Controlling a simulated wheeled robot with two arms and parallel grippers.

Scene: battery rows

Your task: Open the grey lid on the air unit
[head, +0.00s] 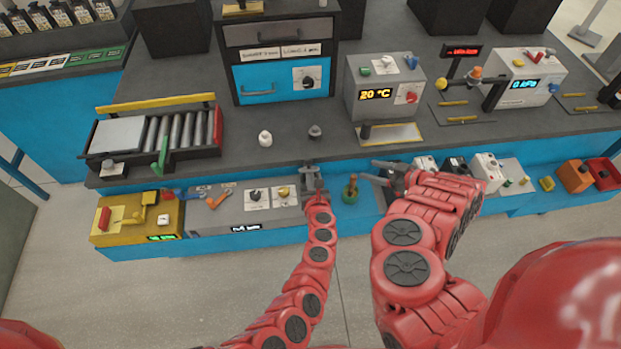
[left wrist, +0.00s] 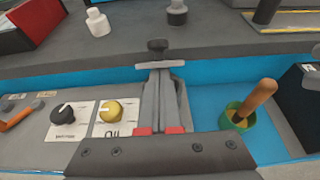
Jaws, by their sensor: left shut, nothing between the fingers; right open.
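A grey panel unit (head: 230,214) with a black dial, a yellow dial and an orange lever is set in the blue front ledge; I take it for the air unit. At its right end is a small grey plate with a black knob (left wrist: 158,48), which may be the lid; its hinge and position are unclear. My left gripper (head: 311,183) is shut and empty just in front of that plate. In the left wrist view its fingers (left wrist: 165,98) point at the plate; contact is unclear. My right gripper (head: 383,172) is open over the ledge to the right.
A green cup with a wooden handle (head: 350,188) stands between my grippers; it also shows in the left wrist view (left wrist: 240,116). A white knob (head: 265,138) and a grey knob (head: 315,131) stand on the counter behind. A yellow device (head: 130,222) is at left.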

